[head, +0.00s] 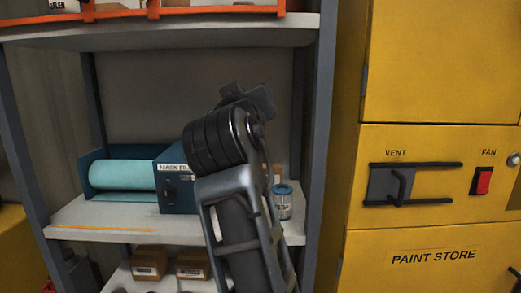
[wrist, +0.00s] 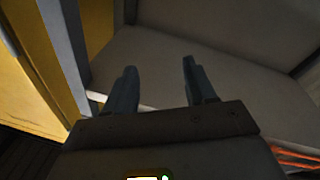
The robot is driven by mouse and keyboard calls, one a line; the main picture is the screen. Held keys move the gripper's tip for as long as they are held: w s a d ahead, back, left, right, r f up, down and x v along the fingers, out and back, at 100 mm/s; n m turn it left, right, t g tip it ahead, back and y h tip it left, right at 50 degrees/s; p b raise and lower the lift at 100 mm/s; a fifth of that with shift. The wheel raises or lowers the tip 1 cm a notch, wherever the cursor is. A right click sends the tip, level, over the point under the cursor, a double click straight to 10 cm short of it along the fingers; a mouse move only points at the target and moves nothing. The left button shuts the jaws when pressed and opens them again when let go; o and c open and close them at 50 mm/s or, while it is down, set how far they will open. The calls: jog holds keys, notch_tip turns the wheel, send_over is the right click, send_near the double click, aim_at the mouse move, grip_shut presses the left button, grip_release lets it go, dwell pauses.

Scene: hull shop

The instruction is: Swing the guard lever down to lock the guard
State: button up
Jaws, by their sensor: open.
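A blue machine (head: 174,205) with a label that seems to read "MASKER" stands on the middle shelf. A roll of light teal sheet (head: 122,174) lies in its holder at the left. A small dark knob or pivot shows on the machine's front face. I cannot make out the guard lever; my arm covers the machine's right side. My gripper (wrist: 160,83) shows in the wrist view, its two fingers apart with nothing between them. Pale shelf surfaces lie beyond the fingers. The machine does not show in the wrist view, and the fingertips cannot be made out in the head view.
The middle shelf board (head: 110,228) has grey uprights at its sides and an upper shelf (head: 180,32) above. A small can (head: 283,204) stands right of my arm. Brown boxes (head: 150,262) sit below. A yellow paint store cabinet (head: 430,225) stands at the right.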

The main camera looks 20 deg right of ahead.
notch_tip(320, 180, down, 9)
jog(key=s+d+n+y, duration=0.1)
jog(key=s+n+y, duration=0.1)
jog(key=shift+f, duration=0.2)
jog(key=shift+s, duration=0.1)
